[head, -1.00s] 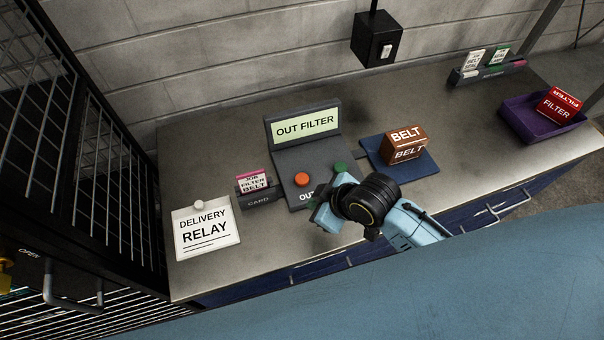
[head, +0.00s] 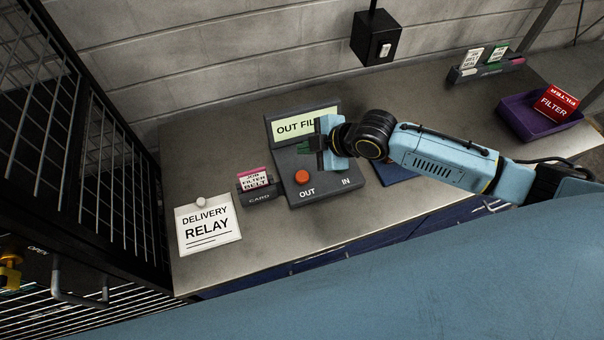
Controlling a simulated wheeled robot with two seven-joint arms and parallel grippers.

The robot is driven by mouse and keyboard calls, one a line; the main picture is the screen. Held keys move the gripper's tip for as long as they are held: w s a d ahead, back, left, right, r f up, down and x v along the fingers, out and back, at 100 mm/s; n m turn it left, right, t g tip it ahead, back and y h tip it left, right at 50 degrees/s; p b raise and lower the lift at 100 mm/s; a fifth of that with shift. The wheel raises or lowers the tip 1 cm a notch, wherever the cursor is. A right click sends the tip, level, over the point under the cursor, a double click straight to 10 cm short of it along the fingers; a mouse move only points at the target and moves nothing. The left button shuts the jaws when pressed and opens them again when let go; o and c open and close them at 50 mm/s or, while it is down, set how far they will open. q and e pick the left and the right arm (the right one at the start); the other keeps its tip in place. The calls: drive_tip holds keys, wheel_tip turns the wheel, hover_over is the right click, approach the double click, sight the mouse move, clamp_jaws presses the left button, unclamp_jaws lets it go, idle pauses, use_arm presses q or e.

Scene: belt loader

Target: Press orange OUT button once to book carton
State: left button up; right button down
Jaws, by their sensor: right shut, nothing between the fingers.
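The grey control box (head: 325,192) stands on the bench with its screen (head: 290,129) behind; the visible text reads "OUT FIL", the rest hidden by my gripper. The orange button (head: 302,176) is in plain view above the label "OUT". The green button near "IN" is hidden behind my gripper. My right gripper (head: 304,149) is shut and empty, its tips pointing left above the box, between screen and orange button in the picture. It appears apart from the button. The brown BELT carton is hidden behind my right arm; part of its blue mat (head: 398,175) shows. My left gripper is not in view.
A card holder (head: 260,198) and a DELIVERY RELAY sheet (head: 208,226) lie left of the box. A purple tray (head: 513,118) with a red FILTER carton (head: 556,104) and a card rack (head: 487,73) are at right. A black mesh cage (head: 112,170) borders the left.

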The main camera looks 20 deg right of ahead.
drive_tip(key=b, duration=0.7)
hover_over(306, 177)
wheel_tip(306, 177, down, 8)
drive_tip(key=shift+r, duration=0.1)
drive_tip(key=shift+f+b, duration=0.4)
drive_tip(key=shift+f, duration=0.1)
drive_tip(key=shift+f, duration=0.1)
idle(1.2)
drive_tip(key=shift+f, duration=0.3)
drive_tip(key=shift+f+b, duration=0.5)
drive_tip(key=shift+f, duration=0.1)
idle(0.6)
idle(0.3)
drive_tip(key=shift+r+p, duration=1)
